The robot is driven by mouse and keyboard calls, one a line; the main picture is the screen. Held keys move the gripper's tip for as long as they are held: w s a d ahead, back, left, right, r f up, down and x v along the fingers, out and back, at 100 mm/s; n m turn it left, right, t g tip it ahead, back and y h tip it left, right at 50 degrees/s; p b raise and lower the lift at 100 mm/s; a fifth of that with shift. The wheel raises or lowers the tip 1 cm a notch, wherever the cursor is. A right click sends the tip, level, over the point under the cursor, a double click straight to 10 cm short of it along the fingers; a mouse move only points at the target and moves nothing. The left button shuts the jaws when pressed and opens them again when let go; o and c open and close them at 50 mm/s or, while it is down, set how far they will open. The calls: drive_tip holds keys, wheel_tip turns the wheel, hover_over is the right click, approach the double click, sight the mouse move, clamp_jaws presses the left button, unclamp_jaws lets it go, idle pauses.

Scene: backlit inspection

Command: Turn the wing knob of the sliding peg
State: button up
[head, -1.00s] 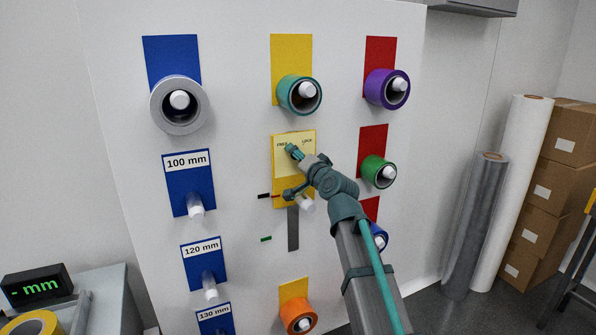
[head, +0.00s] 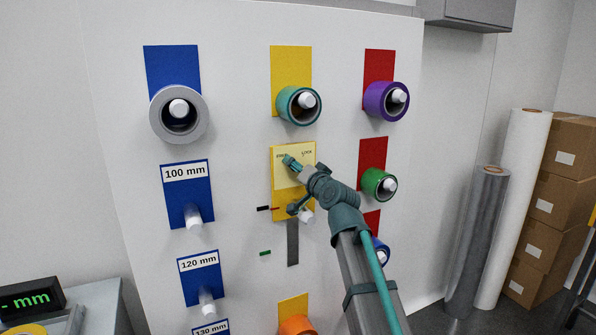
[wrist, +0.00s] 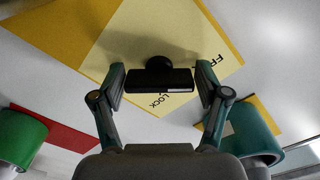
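The wing knob (wrist: 160,80) is a dark bar on a round stem, on the pale FREE/LOCK label (wrist: 190,50) in the wrist view. My gripper (wrist: 160,84) has one finger beside each end of the bar. The fingers are spread, with almost no gap to the bar; I cannot tell whether they touch it. In the head view my gripper (head: 292,186) stands at the yellow plate (head: 279,200) and hides the knob. The white sliding peg (head: 306,216) shows partly below it, above a grey vertical slot (head: 293,245).
A green ring (head: 374,185) on a peg is close right of my gripper, and a teal ring (head: 286,103) hangs above. Black (head: 263,208) and green (head: 265,253) marks lie left of the slot.

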drive_tip(key=shift+o, duration=0.8)
drive_tip(key=shift+s+f, duration=0.1)
drive_tip(key=v, duration=1.2)
